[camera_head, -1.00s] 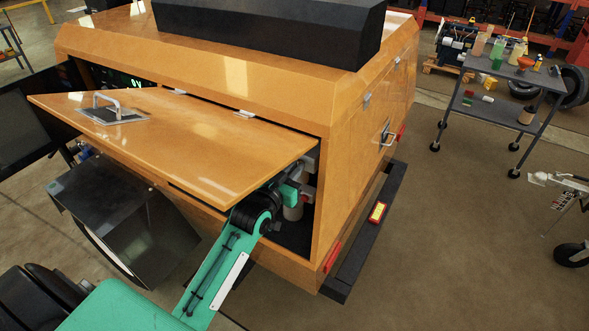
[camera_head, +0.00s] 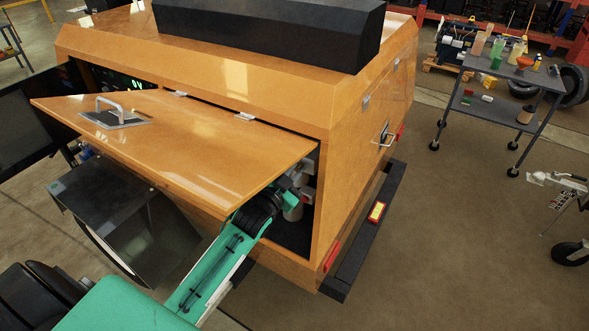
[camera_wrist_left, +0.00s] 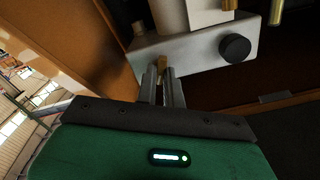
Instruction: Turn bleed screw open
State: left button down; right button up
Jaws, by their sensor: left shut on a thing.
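The brass bleed screw (camera_wrist_left: 162,63) sticks out of a pale metal block (camera_wrist_left: 200,52) in the left wrist view. My left gripper (camera_wrist_left: 161,75) has its two metal fingers closed around the screw, one on each side. In the head view my left arm reaches under the raised orange door (camera_head: 190,145) into the light tower's cabinet (camera_head: 355,150). There the left gripper (camera_head: 290,192) is mostly hidden by the door, and the screw cannot be seen. My right gripper is not in view.
A round black knob (camera_wrist_left: 235,48) is on the block, right of the screw, with brass fittings (camera_wrist_left: 277,12) above. The door's edge lies close over my left wrist.

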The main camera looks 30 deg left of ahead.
pick_arm(q)
jog(key=m+p, duration=0.1)
jog(key=m, duration=1.1)
jog(key=shift+d+f+p, duration=0.1)
jog(key=shift+f+p, duration=0.05)
jog(key=shift+p, duration=0.15)
jog(key=shift+m, duration=0.4)
jog(key=c, duration=1.5)
grip_release()
jog(key=shift+s, duration=0.1)
